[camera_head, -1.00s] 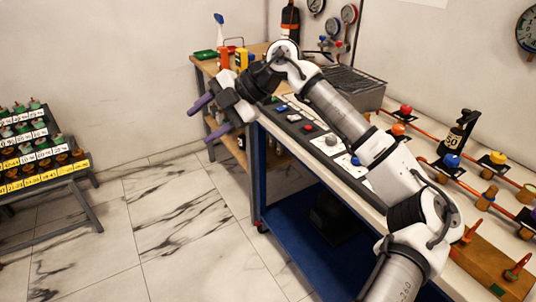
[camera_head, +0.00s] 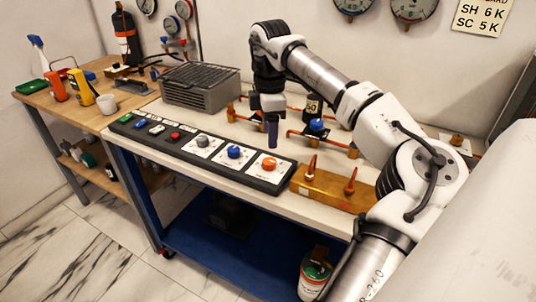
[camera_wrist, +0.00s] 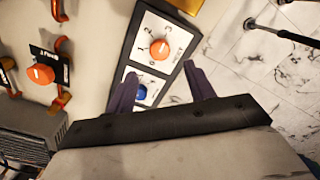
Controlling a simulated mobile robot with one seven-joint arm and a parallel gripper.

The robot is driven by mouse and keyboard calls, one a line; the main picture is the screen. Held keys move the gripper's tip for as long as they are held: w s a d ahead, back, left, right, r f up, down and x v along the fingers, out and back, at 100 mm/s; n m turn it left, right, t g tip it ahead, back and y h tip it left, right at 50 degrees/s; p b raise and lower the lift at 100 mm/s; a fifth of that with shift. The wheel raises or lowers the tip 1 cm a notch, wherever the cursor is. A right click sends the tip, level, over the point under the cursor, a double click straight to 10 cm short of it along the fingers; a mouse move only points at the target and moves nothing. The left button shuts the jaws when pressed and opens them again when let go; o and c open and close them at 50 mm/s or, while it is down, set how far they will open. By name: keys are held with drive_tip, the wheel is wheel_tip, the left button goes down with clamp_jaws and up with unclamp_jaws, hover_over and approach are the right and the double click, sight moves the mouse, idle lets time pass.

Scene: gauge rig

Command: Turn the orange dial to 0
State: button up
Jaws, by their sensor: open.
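The orange dial (camera_head: 269,164) is at the right end of the black control panel (camera_head: 184,163) on the bench. In the wrist view the orange dial (camera_wrist: 160,49) sits on a white plate with digits around it, beyond my fingertips. Its exact pointer setting is too small to read. My gripper (camera_head: 272,132) points down above the panel, beside and behind the dial in the head view, not touching it. In the wrist view my gripper (camera_wrist: 160,80) is open and empty, its purple fingers apart. A blue dial (camera_head: 234,152) is next to the orange one; a finger partly covers it in the wrist view.
A brass block with two red levers (camera_head: 334,188) stands right of the panel. Pipes with a blue valve knob (camera_head: 317,125) lie behind. A grey grilled box (camera_head: 200,86) stands at the back left. A wooden side table (camera_head: 85,114) holds bottles and a mug.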

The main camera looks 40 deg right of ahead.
sight(269, 160)
wheel_tip(269, 160, down, 8)
drive_tip(key=shift+f+p, duration=0.1)
drive_tip(key=shift+p, duration=0.3)
drive_tip(key=shift+c, duration=0.2)
drive_tip(key=c, duration=0.9)
